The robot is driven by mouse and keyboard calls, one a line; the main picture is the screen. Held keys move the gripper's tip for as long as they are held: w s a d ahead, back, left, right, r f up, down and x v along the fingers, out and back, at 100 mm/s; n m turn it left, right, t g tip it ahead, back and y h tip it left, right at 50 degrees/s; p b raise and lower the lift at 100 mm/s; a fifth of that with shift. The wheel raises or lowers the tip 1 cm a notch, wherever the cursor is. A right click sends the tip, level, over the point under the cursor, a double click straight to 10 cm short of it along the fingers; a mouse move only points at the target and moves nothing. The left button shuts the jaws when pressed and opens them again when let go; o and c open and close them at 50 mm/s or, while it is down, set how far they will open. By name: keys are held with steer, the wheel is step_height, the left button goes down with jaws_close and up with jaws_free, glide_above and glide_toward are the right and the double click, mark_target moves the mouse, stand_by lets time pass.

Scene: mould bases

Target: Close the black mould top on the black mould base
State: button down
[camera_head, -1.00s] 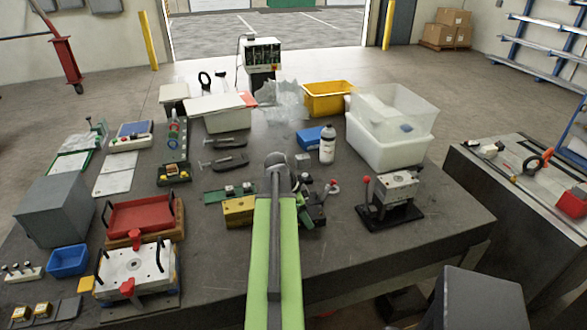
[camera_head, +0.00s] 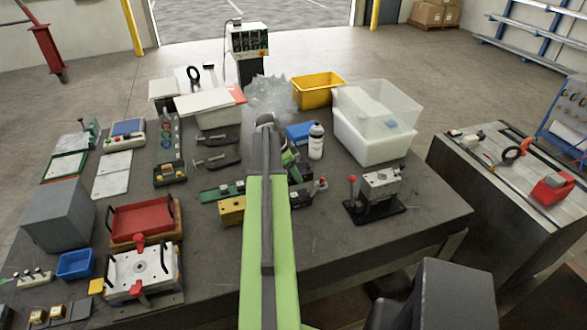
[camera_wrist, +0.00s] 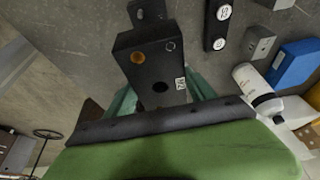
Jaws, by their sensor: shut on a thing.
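A black block with a round hole, a copper-coloured dot and a small white label, which I take to be the black mould top (camera_wrist: 150,62), is in the wrist view. My gripper (camera_wrist: 162,98) is shut on it, with teal fingers showing at either side of its near end. In the head view my green arm hides most of the gripper and the block. A dark piece (camera_wrist: 148,12) shows beyond the block at the top edge of the wrist view; I cannot tell whether it is the black mould base. No mould base is clear in the head view.
A yellow block (camera_head: 231,210) and a green bar (camera_head: 220,192) lie left of my arm. A lever fixture (camera_head: 375,190) and a white bottle (camera_head: 316,141) stand to its right. A white bin (camera_head: 365,145) is behind. Bare table lies in front of the lever fixture.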

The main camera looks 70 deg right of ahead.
steer(key=b, duration=0.6)
glide_above(298, 194)
steer(key=w, duration=0.1)
steer(key=shift+w+a+f, duration=0.1)
steer(key=shift+a+f, duration=0.1)
steer(key=shift+f, duration=1.3)
steer(key=shift+w+a+f, duration=0.1)
steer(key=shift+a+f, duration=0.05)
steer(key=shift+f, duration=1.3)
steer(key=shift+f+b, duration=1.35)
steer(key=shift+f, duration=0.25)
steer(key=shift+c, duration=1.2)
jaws_free()
steer(key=shift+a+r, duration=0.1)
steer(key=p+v, duration=1.6)
steer(key=v, duration=0.1)
